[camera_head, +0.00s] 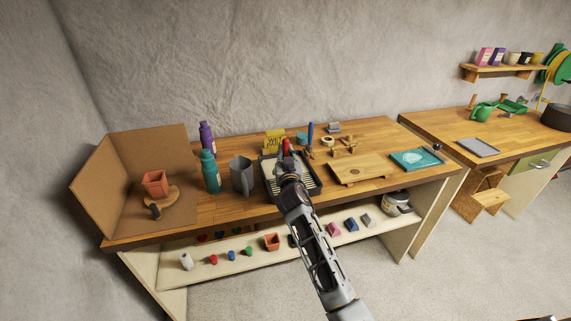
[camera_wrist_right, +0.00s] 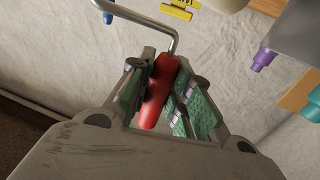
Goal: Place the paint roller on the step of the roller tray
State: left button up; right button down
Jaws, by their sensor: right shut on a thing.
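The paint roller (camera_wrist_right: 158,92) has a red handle and a bent metal rod. In the right wrist view, my right gripper (camera_wrist_right: 160,95) is shut around the red handle, and the rod runs up and away to the left. In the head view, my right gripper (camera_head: 287,164) is over the roller tray (camera_head: 268,169), a dark-rimmed tray with a pale ribbed inside, on the workbench. The gripper and arm hide part of the tray. Whether the roller touches the tray cannot be told. My left gripper is not in view.
On the workbench (camera_head: 215,205), a grey jug (camera_head: 241,176) and teal bottle (camera_head: 210,171) stand left of the tray. A yellow sign (camera_head: 274,140) stands behind it, and a wooden board (camera_head: 357,170) lies to its right.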

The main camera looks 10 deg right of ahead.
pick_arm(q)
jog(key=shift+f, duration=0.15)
pick_arm(e)
jog(key=shift+f, duration=1.85)
pick_arm(q)
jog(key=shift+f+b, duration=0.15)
jog(key=shift+b, duration=0.15)
pick_arm(e)
jog(key=shift+f, duration=0.15)
jog(key=c, duration=1.4)
grip_release()
jog(key=shift+c, duration=0.2)
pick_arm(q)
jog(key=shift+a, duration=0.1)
pick_arm(e)
jog(key=shift+o, duration=0.6)
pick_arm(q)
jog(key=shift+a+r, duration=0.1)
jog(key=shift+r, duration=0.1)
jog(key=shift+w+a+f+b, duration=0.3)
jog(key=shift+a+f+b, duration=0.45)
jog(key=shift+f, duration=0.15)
pick_arm(e)
jog(key=s+a, duration=0.2)
jog(key=s, duration=1)
